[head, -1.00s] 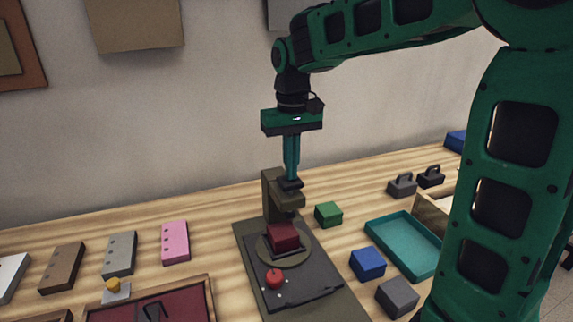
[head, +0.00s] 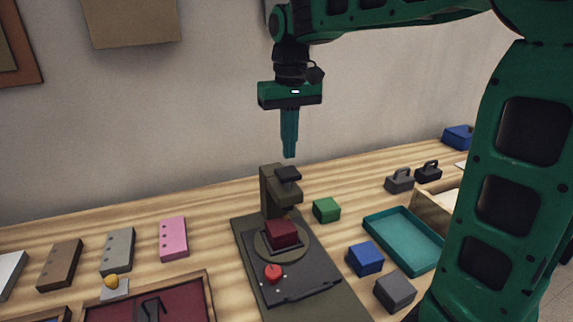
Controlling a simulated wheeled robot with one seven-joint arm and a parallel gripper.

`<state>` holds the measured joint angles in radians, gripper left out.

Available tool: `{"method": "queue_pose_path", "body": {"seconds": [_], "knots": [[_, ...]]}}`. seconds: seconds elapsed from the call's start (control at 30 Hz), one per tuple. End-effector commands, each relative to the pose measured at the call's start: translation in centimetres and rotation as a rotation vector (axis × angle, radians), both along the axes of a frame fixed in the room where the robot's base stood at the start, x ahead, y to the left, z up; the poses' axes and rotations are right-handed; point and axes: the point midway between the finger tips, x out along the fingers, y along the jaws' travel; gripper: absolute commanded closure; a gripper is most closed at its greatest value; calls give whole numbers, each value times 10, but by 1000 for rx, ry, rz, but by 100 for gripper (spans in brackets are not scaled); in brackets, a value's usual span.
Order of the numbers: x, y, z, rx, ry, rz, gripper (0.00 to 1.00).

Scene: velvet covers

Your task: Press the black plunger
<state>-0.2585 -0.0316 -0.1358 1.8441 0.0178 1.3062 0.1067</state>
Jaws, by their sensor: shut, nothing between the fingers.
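The black plunger (head: 288,174) sits on top of the upright olive press (head: 268,190), its cap standing above the press arm. A dark red block (head: 281,234) lies on the round plate (head: 262,250) under the press head. A red button (head: 273,273) is on the dark base (head: 300,285) in front of it. My gripper (head: 290,156) is shut and empty, pointing straight down. It hangs above the plunger with a visible gap, not touching it.
A green block (head: 326,210), a blue block (head: 365,259) and a grey block (head: 395,291) stand right of the press. A teal tray (head: 430,266) lies further right. A pink block (head: 173,239) stands to the left. The space around my gripper is clear.

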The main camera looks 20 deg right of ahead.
Motion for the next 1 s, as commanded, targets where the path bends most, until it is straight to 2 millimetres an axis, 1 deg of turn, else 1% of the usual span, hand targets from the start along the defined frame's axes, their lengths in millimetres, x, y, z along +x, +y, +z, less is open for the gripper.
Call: {"method": "queue_pose_path", "body": {"seconds": [0.03,0.2,0.3,0.4,0.57,1.0], "knots": [[1,0,12,1,-5,0,100],[1,0,44,1,-6,-1,100],[1,0,58,2,-5,0,100],[1,0,67,2,-4,0,100],[1,0,73,2,-3,0,100],[1,0,73,2,-4,0,100]]}}
